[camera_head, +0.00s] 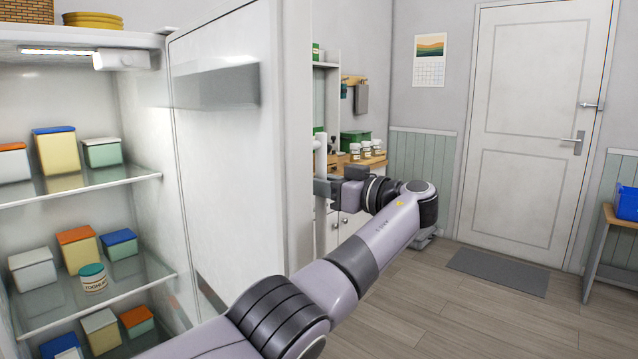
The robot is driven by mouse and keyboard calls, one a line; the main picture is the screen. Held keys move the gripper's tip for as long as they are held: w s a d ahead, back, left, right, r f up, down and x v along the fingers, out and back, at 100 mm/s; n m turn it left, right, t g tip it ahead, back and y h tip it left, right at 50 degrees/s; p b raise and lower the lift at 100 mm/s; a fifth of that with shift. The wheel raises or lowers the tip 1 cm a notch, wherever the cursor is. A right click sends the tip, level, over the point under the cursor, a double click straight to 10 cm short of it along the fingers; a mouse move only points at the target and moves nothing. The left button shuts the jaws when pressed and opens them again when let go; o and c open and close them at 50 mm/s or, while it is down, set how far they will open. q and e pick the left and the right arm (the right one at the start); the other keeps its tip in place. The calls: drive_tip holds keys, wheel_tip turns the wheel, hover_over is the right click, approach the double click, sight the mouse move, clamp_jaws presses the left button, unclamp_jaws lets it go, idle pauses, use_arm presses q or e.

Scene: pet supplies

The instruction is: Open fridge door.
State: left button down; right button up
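The white fridge door (225,165) stands wide open on the right side of the fridge, its inner face towards me and the lit interior exposed. A pale upright handle (320,155) is on the door's outer side, near its free edge. My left arm comes in from the bottom left and bends back at the elbow. My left gripper (325,187) is at the handle, its dark fingers closed around the bar; the door's edge partly hides them. My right gripper is out of view.
Glass shelves (90,185) hold several lidded containers and a yoghurt tub (93,279). Behind the open door is a cabinet with jars (366,149) and a green box (355,140). Wooden floor (430,300) is clear towards the grey mat (498,271) and room door (535,130).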

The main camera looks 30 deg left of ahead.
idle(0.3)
use_arm(q)
drive_tip(key=c, duration=1)
unclamp_jaws()
drive_tip(key=d, duration=0.2)
drive_tip(key=d+p, duration=0.1)
drive_tip(key=d, duration=0.1)
drive_tip(key=s+d, duration=0.1)
drive_tip(key=d, duration=0.2)
drive_tip(key=shift+f, duration=0.15)
